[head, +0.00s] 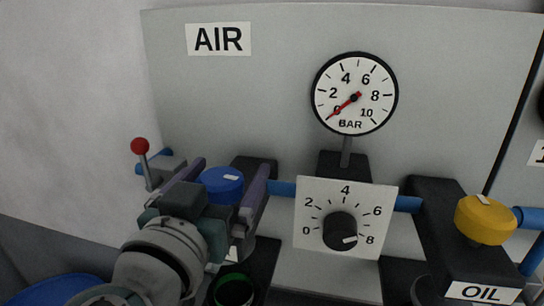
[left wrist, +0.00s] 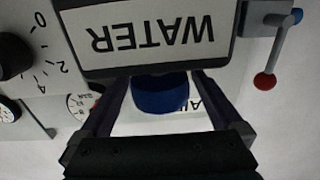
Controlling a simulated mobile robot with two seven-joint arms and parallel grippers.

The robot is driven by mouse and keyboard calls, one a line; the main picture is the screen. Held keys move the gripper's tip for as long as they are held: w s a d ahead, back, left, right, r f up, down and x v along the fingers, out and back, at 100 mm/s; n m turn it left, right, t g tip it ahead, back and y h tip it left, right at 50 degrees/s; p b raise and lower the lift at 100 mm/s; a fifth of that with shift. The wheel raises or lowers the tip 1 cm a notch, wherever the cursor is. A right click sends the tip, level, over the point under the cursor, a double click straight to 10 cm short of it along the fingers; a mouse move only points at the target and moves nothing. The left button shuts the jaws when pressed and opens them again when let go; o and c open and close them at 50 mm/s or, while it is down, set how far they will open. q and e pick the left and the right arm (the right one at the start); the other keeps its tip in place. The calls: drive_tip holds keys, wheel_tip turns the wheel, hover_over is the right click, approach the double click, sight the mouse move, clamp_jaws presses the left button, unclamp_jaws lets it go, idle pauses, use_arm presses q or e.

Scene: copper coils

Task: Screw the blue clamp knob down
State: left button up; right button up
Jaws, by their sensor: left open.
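The blue clamp knob (head: 218,183) is a round cap with a small white mark on top, on a dark block below the AIR sign. It also shows in the left wrist view (left wrist: 160,95), beside the WATER label. My left gripper (head: 228,174) is open, with one purple-grey finger on each side of the knob. In the left wrist view the fingers (left wrist: 160,100) flank the knob with gaps showing on both sides. Whether either finger touches it in the head view I cannot tell. The gripper body hides the knob's lower part. My right gripper is out of view.
A red-balled lever (head: 140,147) stands left of the gripper. To the right are a black dial (head: 340,231) on a white scale plate, a BAR gauge (head: 354,94) with its needle near 0, and a yellow knob (head: 485,219) above an OIL label. A blue pipe links the blocks.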

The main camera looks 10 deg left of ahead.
use_arm(q)
drive_tip(key=shift+w, duration=0.65)
drive_tip(key=c, duration=1.3)
